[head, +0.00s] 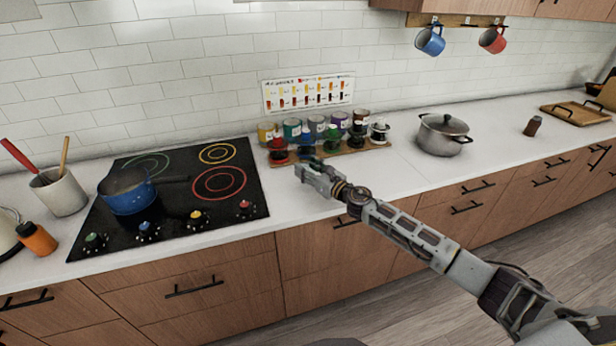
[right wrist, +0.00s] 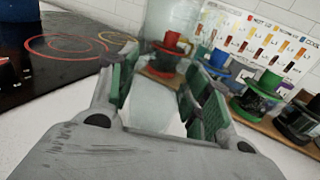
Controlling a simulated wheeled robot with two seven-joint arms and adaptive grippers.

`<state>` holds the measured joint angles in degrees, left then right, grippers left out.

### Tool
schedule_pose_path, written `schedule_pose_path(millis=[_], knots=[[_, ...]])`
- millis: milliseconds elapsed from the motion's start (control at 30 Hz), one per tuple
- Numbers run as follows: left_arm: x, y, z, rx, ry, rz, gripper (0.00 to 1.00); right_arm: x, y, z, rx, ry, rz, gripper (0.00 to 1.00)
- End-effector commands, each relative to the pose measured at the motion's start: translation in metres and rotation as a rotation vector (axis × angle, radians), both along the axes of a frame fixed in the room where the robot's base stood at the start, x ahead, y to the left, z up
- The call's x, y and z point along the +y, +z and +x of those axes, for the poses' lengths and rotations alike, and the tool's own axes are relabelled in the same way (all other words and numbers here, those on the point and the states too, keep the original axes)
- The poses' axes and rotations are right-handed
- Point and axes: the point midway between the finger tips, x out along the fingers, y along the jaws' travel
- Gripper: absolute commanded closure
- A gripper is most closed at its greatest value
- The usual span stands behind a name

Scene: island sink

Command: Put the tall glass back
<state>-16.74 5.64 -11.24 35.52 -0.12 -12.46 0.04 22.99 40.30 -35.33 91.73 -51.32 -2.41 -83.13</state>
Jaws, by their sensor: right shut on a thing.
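My right gripper (head: 308,164) is over the counter's front part, right of the cooktop and in front of the row of cans and coloured-lidded jars. In the right wrist view its green-padded fingers (right wrist: 161,88) are shut on a tall clear glass (right wrist: 172,20). The glass stands up between the fingers, and its lower part also shows as a pale see-through shape. In the head view I cannot make the glass out. My left gripper is not in view.
A wooden board (head: 345,149) with cans and jars is close beyond the gripper. A black cooktop (head: 185,175) with a blue pot (head: 128,193) is at the left. A steel pot (head: 443,134) stands at the right. White counter (head: 385,175) is clear between board and front edge.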

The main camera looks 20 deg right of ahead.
Motion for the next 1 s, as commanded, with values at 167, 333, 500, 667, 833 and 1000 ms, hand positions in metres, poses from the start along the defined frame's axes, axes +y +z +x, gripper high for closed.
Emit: schedule_pose_path(millis=[167, 333, 500, 667, 833, 1000], knots=[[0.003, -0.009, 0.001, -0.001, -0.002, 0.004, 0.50, 0.000, -0.020, 0.000, 0.001, 0.000, 0.003, 0.80], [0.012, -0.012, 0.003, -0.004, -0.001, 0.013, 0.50, 0.000, -0.030, 0.000, 0.000, 0.000, 0.002, 0.80], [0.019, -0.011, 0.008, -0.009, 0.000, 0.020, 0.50, -0.001, -0.030, 0.000, -0.001, 0.000, 0.000, 0.80], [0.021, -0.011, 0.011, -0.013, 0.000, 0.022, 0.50, -0.001, -0.030, 0.000, -0.001, 0.000, 0.000, 0.80], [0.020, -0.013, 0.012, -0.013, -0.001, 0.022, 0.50, 0.000, -0.032, 0.000, 0.000, 0.000, 0.000, 0.80], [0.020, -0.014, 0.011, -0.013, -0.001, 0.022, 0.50, 0.000, -0.034, 0.000, 0.001, 0.000, 0.000, 0.41]])
